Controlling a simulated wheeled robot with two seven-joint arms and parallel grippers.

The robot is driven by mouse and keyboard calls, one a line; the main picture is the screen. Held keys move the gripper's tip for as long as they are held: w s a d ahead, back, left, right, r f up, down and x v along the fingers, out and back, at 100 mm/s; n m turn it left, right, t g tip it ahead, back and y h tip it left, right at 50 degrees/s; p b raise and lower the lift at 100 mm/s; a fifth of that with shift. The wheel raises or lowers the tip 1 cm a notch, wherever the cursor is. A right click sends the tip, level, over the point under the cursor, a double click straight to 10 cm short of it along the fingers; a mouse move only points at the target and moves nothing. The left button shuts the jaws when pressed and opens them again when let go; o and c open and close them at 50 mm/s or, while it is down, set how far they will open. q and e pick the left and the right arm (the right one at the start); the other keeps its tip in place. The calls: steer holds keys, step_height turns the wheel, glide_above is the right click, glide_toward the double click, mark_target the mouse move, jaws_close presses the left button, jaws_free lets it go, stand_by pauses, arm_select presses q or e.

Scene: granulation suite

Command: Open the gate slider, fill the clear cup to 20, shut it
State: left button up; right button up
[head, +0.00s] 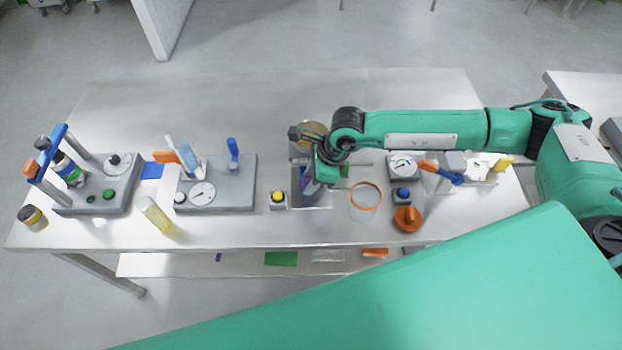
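The clear cup (363,212) with an orange rim stands upright near the front of the table, right of centre; no contents can be made out. My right gripper (316,180) points down, left of the cup and apart from it, in front of a dispenser stand. A tan round hopper top (313,128) shows behind my wrist. A small purple part (306,187) shows beside the fingers; I cannot tell whether it is the gate slider or whether the fingers touch it. The wrist hides most of the dispenser and the fingertips. My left gripper is out of view.
A yellow-button box (278,199) and a blue-button box (402,196) flank the cup area. The table's back (270,95) is clear.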

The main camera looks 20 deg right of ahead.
steer(key=shift+r+p, duration=0.8)
steer(key=shift+r, duration=1.95)
